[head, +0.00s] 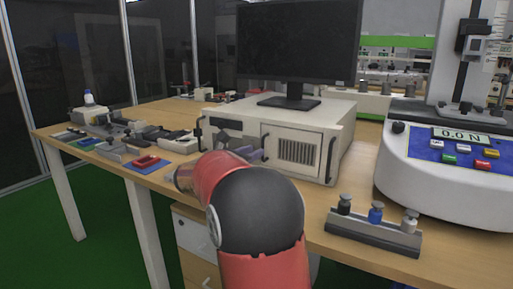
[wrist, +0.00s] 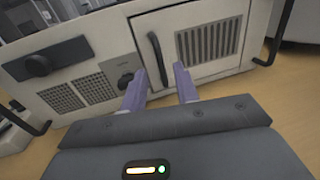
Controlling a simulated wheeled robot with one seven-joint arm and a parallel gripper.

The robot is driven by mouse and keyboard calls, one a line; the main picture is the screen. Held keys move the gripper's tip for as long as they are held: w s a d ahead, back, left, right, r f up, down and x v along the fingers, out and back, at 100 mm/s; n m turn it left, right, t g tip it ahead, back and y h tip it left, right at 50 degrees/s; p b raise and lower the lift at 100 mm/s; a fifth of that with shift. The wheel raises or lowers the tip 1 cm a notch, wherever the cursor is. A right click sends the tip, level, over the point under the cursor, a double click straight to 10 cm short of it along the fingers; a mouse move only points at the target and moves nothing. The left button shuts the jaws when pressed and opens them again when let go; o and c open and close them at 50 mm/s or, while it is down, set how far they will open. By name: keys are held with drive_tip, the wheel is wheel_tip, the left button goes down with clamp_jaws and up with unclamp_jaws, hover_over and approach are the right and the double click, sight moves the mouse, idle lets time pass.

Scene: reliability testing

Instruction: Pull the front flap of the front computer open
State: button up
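The front computer (head: 335,133) is a beige rack case on the wooden table with a monitor standing on it. Its front flap (wrist: 202,42) is a panel with a dark vent grille and a dark vertical handle (wrist: 158,58) near its left edge. The flap looks closed. My gripper (wrist: 166,76) has its two purple fingers apart, with nothing between them, near the lower end of the handle. One finger appears left of the handle and one right of it. In the head view my red arm hides part of the case front and most of the gripper.
The monitor (head: 298,45) stands on the case. A white force tester (head: 440,165) with a display is to the right, behind a weight rack (head: 373,232). Black side handles (head: 331,160) stick out from the case front.

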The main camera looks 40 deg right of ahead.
drive_tip(key=shift+w+d, duration=0.2)
drive_tip(key=shift+d, duration=0.75)
drive_tip(key=shift+w+d, duration=0.15)
drive_tip(key=shift+d, duration=0.8)
clamp_jaws()
